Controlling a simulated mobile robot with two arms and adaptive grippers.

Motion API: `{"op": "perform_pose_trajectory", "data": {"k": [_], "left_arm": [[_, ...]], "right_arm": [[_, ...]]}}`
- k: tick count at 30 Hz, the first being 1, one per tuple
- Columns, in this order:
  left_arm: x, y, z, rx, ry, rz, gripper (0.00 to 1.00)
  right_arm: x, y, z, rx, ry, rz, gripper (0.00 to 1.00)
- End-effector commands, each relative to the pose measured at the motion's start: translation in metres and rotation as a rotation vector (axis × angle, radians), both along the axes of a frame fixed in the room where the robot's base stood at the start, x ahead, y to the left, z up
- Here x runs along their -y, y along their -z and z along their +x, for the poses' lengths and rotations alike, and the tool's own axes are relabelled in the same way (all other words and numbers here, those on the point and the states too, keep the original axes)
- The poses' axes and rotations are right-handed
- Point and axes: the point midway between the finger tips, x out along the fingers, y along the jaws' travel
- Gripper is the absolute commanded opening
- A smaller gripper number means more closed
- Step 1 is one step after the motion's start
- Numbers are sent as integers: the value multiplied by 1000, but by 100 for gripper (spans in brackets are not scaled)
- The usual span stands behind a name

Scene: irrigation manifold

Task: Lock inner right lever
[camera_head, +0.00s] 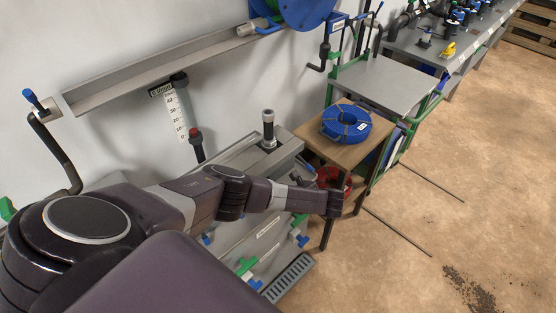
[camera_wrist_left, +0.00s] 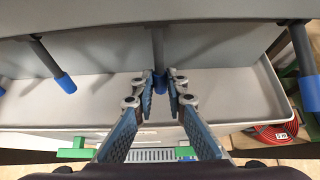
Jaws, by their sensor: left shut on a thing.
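In the left wrist view my left gripper (camera_wrist_left: 161,88) is shut on the blue tip of a grey lever (camera_wrist_left: 158,50) that hangs from the grey manifold body. Whether the held one is the inner right lever, I cannot tell. In the head view my left arm reaches across the grey manifold box (camera_head: 282,150), and its gripper is hidden. Blue tips (camera_head: 303,241) and green handles (camera_head: 245,266) show on the box front. My right gripper is not in view.
A wooden side table (camera_head: 335,150) with a blue hose coil (camera_head: 346,123) stands close to the right of the box. A red coil (camera_head: 330,178) sits on its lower shelf. A drain grate (camera_head: 288,277) lies below the manifold.

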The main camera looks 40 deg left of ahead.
Motion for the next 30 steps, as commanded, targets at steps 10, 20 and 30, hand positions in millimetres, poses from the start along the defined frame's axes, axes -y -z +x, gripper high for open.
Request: {"op": "perform_pose_trajectory", "data": {"k": [10, 20, 30], "left_arm": [[-7, 9, 1, 19, 3, 139, 0], [-11, 7, 1, 23, 1, 168, 0], [-12, 7, 1, 22, 0, 170, 24]], "right_arm": [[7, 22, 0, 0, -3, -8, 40], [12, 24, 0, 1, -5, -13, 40], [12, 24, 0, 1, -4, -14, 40]]}}
